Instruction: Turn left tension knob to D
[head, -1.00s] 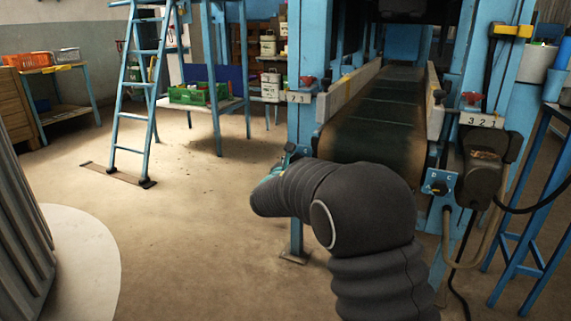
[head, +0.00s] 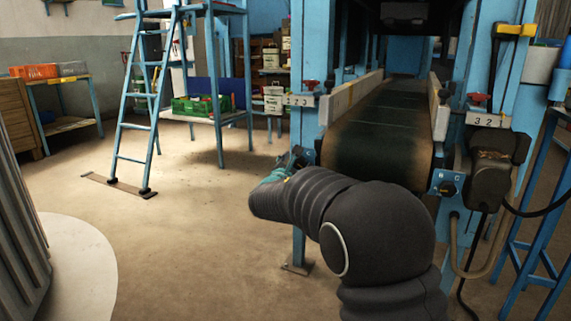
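A small blue control box (head: 307,156) with a dark knob sits on the left post of the conveyor, low beside the belt end. Its letters cannot be read here, and my arm's end partly covers it. My gripper (head: 280,163) is at the end of my dark sleeved arm, just left of and in front of this box. Only a bit of teal and dark parts shows, so its fingers and any contact with the knob cannot be made out. A matching blue box (head: 446,183) with a knob and letters is on the right post.
The conveyor belt (head: 377,145) lies between the posts. Red knobs (head: 310,84) with number plates sit above on both sides. A dark motor housing (head: 494,165) and cables are at right. A blue ladder (head: 152,100) stands at left, and the floor (head: 190,220) before it is open.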

